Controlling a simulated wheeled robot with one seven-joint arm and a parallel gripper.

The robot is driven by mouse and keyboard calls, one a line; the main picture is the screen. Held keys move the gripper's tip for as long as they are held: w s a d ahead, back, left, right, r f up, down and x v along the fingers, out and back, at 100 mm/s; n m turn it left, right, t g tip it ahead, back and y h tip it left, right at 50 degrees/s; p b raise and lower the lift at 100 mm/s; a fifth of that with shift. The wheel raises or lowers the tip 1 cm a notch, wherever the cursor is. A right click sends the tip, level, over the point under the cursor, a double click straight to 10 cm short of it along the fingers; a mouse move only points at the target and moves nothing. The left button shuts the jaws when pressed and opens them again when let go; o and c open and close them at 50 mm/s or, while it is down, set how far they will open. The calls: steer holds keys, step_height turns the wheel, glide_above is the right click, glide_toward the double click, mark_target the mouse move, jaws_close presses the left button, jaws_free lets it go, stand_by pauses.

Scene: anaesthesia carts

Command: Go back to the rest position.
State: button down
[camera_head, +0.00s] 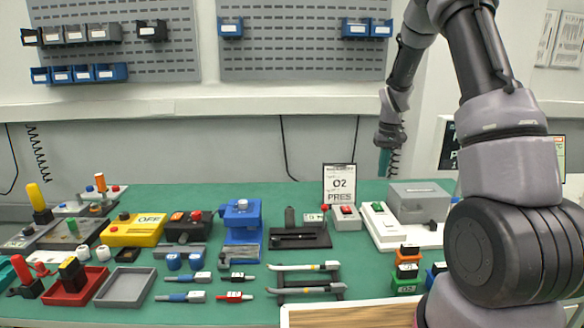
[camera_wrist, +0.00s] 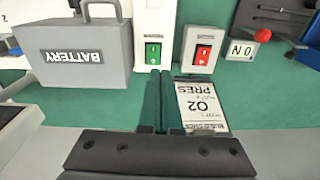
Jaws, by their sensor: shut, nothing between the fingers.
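My gripper (camera_head: 384,163) hangs fingers down over the back right of the green table in the head view, apart from the things below it. In the wrist view its two dark green fingers (camera_wrist: 160,78) lie side by side, shut, with nothing seen between them. The "O2 PRES" sign (camera_head: 339,184) stands left of the gripper in the head view. The sign also shows in the wrist view (camera_wrist: 203,105), just right of the fingers.
A grey box marked BATTERY (camera_wrist: 82,58) and a white unit with a green switch (camera_wrist: 153,22) show in the wrist view. A grey unit with a red switch (camera_head: 346,218) stands by the sign. Trays, tools and coloured blocks cover the table (camera_head: 160,192). The table's back strip is mostly clear.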

steer(key=s+a+r+m+t+y, duration=0.1)
steer(key=s+a+r+t, duration=0.15)
steer(key=s+r, duration=0.6)
steer(key=s+a+r+m+t, duration=0.1)
steer(key=s+a+r, duration=0.35)
steer(key=r, duration=0.75)
steer(key=s+a+r+t, duration=0.1)
steer(key=s+r, duration=0.1)
steer(key=s, duration=0.7)
steer(key=s+a+r+m+t, duration=0.1)
steer(key=s+r+t, duration=0.1)
steer(key=s, duration=0.7)
steer(key=shift+s+a+r+m+y, duration=0.15)
steer(key=shift+r+m+y, duration=0.2)
steer(key=shift+r, duration=0.4)
